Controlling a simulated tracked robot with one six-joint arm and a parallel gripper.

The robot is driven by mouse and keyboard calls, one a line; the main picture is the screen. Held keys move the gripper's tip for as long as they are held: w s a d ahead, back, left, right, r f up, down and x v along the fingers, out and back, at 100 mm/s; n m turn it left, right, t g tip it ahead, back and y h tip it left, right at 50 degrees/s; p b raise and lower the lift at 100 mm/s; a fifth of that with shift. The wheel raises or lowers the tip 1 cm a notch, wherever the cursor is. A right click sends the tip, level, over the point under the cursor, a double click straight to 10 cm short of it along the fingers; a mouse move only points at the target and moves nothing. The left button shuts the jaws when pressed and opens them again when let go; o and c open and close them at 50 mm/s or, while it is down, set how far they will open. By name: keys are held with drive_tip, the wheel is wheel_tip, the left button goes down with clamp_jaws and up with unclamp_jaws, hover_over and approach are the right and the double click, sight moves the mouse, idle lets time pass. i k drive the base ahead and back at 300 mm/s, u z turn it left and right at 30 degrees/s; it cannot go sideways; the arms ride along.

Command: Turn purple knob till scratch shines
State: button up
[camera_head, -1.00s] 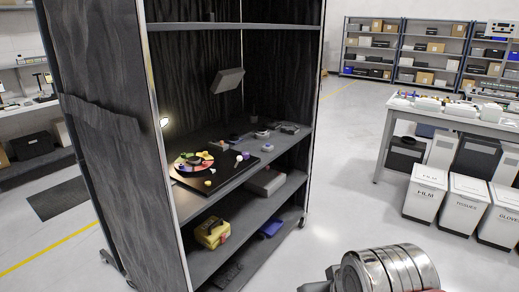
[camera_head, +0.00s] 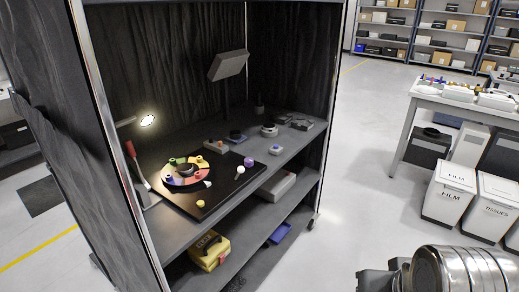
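A purple knob (camera_head: 249,161) sits on the right part of a black board (camera_head: 222,192) on the cabinet's upper shelf. A round dial with coloured segments (camera_head: 185,172) lies on the board's left part, with several small coloured knobs around it; one of these also looks purple or blue (camera_head: 169,179). A small white-topped knob (camera_head: 240,170) stands near the purple knob. A tilted grey panel (camera_head: 228,65) hangs above. No scratch can be made out. My arm's metal link shows at the lower right, well away from the board; my gripper is not in view.
A lit lamp (camera_head: 147,120) and a red-handled tool (camera_head: 131,150) stand at the cabinet's left side. Grey devices (camera_head: 270,130) sit behind the board. White bins (camera_head: 448,190) stand at right; the floor between is clear.

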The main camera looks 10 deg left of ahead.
sight(249, 161)
drive_tip(key=u, duration=0.35)
drive_tip(key=i, duration=1.05)
drive_tip(key=u, duration=0.55)
